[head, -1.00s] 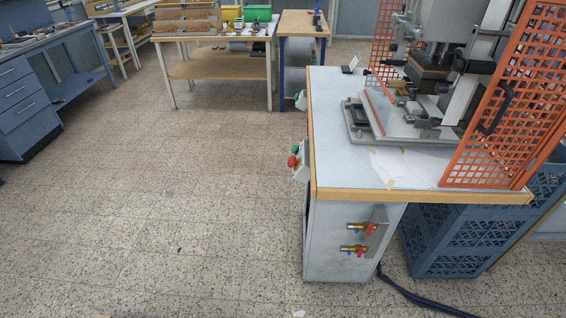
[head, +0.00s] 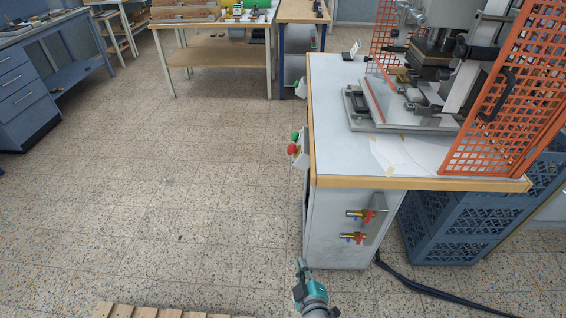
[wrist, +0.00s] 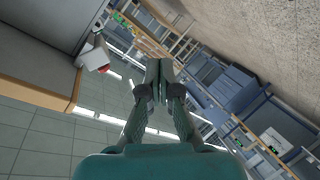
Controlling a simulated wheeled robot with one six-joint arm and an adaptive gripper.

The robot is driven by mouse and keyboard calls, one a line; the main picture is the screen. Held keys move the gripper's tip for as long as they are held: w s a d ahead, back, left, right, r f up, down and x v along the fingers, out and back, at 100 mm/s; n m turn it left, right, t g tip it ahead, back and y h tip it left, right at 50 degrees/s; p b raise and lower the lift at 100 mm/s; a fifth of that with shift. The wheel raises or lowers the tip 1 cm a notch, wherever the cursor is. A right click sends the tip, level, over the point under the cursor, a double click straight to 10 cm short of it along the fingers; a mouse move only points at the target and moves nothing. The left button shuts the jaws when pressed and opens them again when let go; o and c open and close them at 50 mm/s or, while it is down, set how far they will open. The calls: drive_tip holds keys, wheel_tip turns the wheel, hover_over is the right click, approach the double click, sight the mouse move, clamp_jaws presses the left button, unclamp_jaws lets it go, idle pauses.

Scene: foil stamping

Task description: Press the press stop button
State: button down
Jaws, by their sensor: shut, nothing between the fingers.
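A small light control box (head: 299,151) is mounted on the left side of the press table. It carries a red button (head: 292,150) and a green button (head: 295,136) above it. In the wrist view the box (wrist: 92,52) is at upper left, with the red button (wrist: 104,69) on its lower right side. My gripper (head: 300,263) is low in the head view, nearer the camera than the box and apart from it. In the wrist view its fingers (wrist: 158,75) are together with nothing between them, and the red button is off to their left.
The press (head: 432,60) stands on the white table (head: 350,155), behind orange mesh guards (head: 480,140). Blue crates (head: 440,240) stand at right. A slatted wooden thing (head: 150,311) shows at the bottom. The floor at left is clear.

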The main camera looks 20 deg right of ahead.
sight(293, 149)
drive_tip(key=w+a+r+h, duration=0.2)
drive_tip(key=w+r+h, duration=0.1)
drive_tip(key=w+r, duration=0.6)
drive_tip(key=w+a+r+h, duration=0.3)
drive_tip(key=w+r, duration=0.7)
drive_tip(key=w, duration=0.4)
drive_tip(key=shift+m, duration=0.3)
drive_tip(key=shift+r, duration=0.1)
drive_tip(key=w+d+f, duration=0.3)
drive_tip(key=w+d, duration=0.4)
drive_tip(key=w, duration=0.1)
drive_tip(key=shift+d, duration=0.35)
